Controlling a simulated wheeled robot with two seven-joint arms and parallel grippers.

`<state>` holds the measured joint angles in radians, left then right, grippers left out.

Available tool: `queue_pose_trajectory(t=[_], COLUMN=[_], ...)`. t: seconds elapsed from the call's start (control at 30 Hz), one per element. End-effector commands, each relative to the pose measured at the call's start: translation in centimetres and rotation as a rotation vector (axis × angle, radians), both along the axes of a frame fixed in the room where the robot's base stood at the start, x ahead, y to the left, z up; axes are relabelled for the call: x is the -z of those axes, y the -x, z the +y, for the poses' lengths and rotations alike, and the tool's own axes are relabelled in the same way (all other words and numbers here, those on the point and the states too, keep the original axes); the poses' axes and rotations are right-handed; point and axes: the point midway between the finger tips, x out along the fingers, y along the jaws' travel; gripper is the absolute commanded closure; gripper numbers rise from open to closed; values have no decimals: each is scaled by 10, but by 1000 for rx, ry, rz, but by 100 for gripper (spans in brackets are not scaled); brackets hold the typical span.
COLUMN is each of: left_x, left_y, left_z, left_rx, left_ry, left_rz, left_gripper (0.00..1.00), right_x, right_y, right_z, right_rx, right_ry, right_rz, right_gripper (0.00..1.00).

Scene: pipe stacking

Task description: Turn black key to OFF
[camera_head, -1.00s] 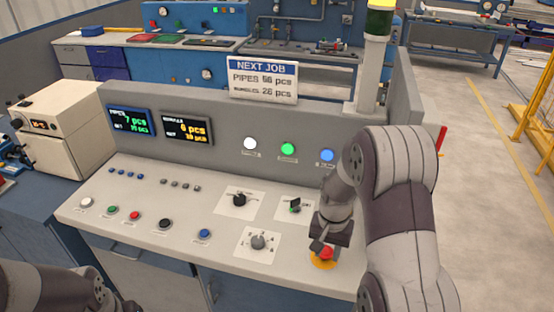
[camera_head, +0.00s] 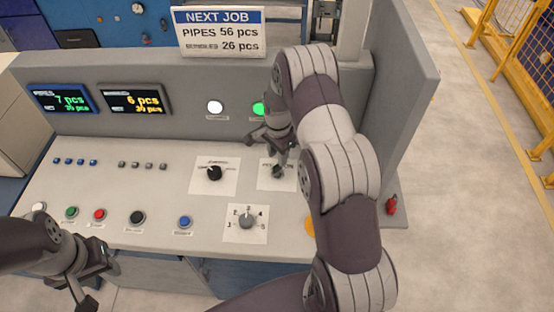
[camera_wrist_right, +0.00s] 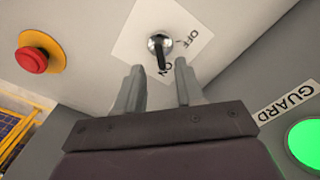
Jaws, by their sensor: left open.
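The black key (camera_wrist_right: 162,50) sits in a round metal lock on a white plate (camera_wrist_right: 132,32) in the right wrist view. The plate is marked OFF and ON, and the key's handle points to the ON side. In the head view the key plate (camera_head: 264,182) is partly hidden by my right gripper (camera_head: 281,163). In the right wrist view my right gripper (camera_wrist_right: 158,72) is open, its two fingers apart and empty, with the key just beyond the gap between their tips. My left gripper (camera_head: 92,284) is open and empty at the lower left, off the panel's front edge.
A red emergency button (camera_wrist_right: 34,60) on a yellow base is near the key plate. A black selector knob (camera_head: 214,173) and a grey numbered dial (camera_head: 246,221) are close by. The lit green GUARD lamp (camera_wrist_right: 304,144) is on the upright wall. Several push buttons line the panel's front.

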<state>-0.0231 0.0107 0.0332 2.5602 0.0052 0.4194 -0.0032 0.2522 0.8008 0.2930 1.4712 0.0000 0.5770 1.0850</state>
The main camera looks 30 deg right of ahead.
Motion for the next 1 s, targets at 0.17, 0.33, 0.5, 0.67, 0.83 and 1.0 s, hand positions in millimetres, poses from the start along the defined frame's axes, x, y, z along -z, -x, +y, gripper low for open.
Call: queue_pose_trajectory(t=[0.17,0.33,0.5,0.67,0.83,1.0], left_x=[-15,-18,-18,-18,-18,-17], left_y=[0,0,0,0,0,0], left_z=[0,0,0,0,0,0], left_rx=[0,0,0,0,0,0], left_ry=[0,0,0,0,0,0], left_rz=[0,0,0,0,0,0], left_gripper=[57,57,57,57,57,57], right_x=[33,50,54,54,54,54], right_y=[1,0,0,0,0,0], right_z=[0,0,0,0,0,0], right_rx=[-1,-1,-2,-2,-2,-7], right_ry=[-1,0,1,1,1,1], right_rz=[3,1,-1,-1,-1,-2], right_gripper=[63,63,63,73,100,100])
